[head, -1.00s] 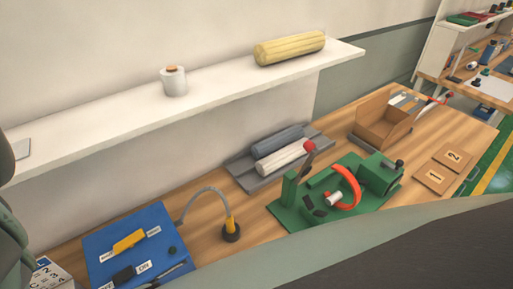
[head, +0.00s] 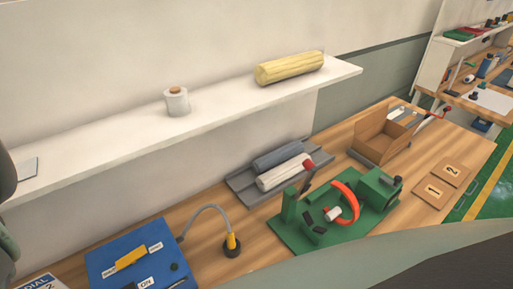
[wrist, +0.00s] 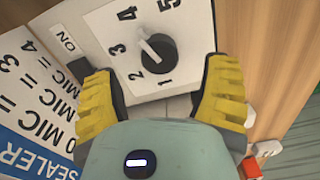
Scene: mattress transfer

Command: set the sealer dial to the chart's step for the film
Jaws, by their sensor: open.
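In the wrist view, the sealer dial is a round black knob (wrist: 158,54) with a white pointer line, on a pale panel numbered 1 to 5. The blue-headed sealer chart (wrist: 30,85) lies tilted at left, partly cut off, showing "MIC = 3" and "MIC = 4". Its "DIAL" heading edge (head: 38,282) shows in the head view, where my gripper is out of sight.
A blue panel (head: 110,265), a green machine (head: 285,235), a grey rack (head: 238,182) and an open carton (head: 385,135) occupy the wooden bench. A black switch marked "ON" (wrist: 80,68) is beside the dial.

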